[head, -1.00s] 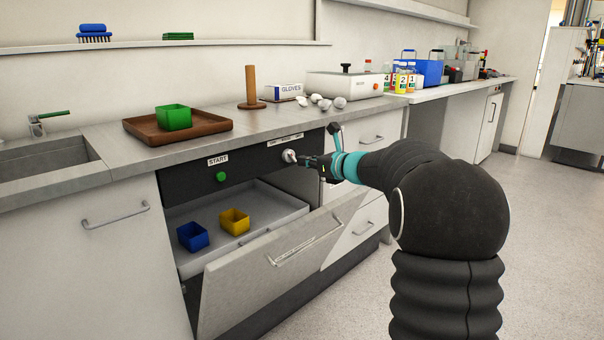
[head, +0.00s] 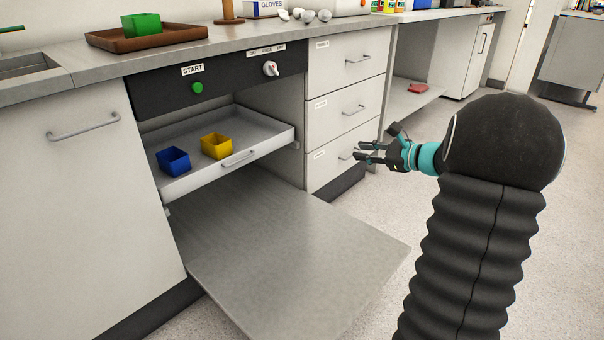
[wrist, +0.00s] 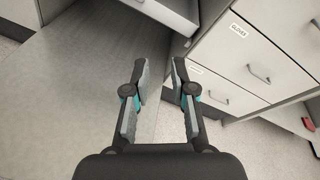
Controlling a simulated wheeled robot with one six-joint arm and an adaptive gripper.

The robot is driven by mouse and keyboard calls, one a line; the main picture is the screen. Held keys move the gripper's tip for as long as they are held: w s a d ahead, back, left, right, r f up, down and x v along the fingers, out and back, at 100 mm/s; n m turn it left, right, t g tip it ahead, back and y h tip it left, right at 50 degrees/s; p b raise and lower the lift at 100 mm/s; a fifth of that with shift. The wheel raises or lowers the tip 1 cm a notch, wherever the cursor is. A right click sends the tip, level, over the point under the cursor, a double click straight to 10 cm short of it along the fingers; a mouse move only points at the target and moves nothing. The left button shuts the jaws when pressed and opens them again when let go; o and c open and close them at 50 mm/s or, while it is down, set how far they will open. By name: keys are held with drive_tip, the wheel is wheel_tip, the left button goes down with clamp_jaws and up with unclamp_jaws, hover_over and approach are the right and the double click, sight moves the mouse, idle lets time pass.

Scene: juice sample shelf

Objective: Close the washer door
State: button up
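The washer door (head: 290,255) is folded down and lies about flat, low in front of the washer opening. It also shows in the wrist view (wrist: 65,85), below and left of my fingers. The washer's sliding tray (head: 270,130) sits above the door, partly out, with a blue cup (head: 173,160) and a yellow cup (head: 216,146) in it. My gripper (head: 358,152) is open and empty, to the right of the tray and above the door's right side. Its two fingers stand apart in the wrist view (wrist: 157,82). It touches nothing that I can see.
The dark panel above the tray has a green start button (head: 198,88) and a dial (head: 271,69). White drawers (head: 335,105) stand just behind my gripper. A brown tray with a green box (head: 142,24) is on the counter. Floor at right is free.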

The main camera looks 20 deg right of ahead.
drive_tip(key=s+a+n+g+y, duration=0.2)
drive_tip(key=s+a+n+y, duration=0.4)
drive_tip(key=n, duration=1)
drive_tip(key=f+x, duration=0.1)
drive_tip(key=x, duration=1.2)
drive_tip(key=shift+s+a+f+h, duration=0.3)
drive_tip(key=shift+a+f, duration=0.05)
drive_tip(key=shift+a, duration=0.05)
clamp_jaws()
unclamp_jaws()
